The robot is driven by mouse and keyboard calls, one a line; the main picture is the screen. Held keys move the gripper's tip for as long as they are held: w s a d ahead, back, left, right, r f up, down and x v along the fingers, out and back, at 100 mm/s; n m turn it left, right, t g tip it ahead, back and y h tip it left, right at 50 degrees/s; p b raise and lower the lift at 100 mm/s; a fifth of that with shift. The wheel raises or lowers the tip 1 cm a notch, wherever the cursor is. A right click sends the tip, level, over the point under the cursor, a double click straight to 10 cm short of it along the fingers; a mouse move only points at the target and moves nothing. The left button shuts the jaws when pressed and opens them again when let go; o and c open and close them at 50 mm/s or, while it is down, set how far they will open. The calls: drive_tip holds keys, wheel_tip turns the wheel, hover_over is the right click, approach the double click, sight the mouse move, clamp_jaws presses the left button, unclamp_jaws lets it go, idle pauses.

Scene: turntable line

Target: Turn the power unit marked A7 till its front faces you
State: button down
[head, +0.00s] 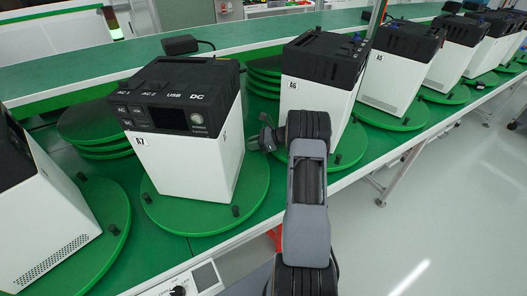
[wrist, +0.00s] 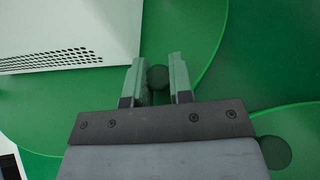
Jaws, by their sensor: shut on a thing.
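The power unit marked A7 (head: 180,130) is a white box with a black top, upright on a round green turntable (head: 185,215). Its panel with sockets, screen and A7 label faces the head camera, angled slightly. My gripper (head: 262,137) is low at the right of A7, between it and A6. In the wrist view, my gripper's two fingers (wrist: 157,80) are shut around a dark peg (wrist: 157,75) standing on a green disc, beside a white unit with a vent grille (wrist: 50,58). This looks like A7's turntable; the peg is hidden in the head view.
Unit A6 (head: 310,95) stands close on the right, with A5 (head: 385,90) and others beyond. Another unit (head: 45,225) stands at the left. Another peg (wrist: 275,152) shows at lower right in the wrist view. Stacked green discs (head: 95,130) stand behind. The floor at right is clear.

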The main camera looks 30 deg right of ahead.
drive_tip(key=shift+w, duration=0.25)
drive_tip(key=c, duration=1)
unclamp_jaws()
drive_tip(key=shift+a, duration=0.1)
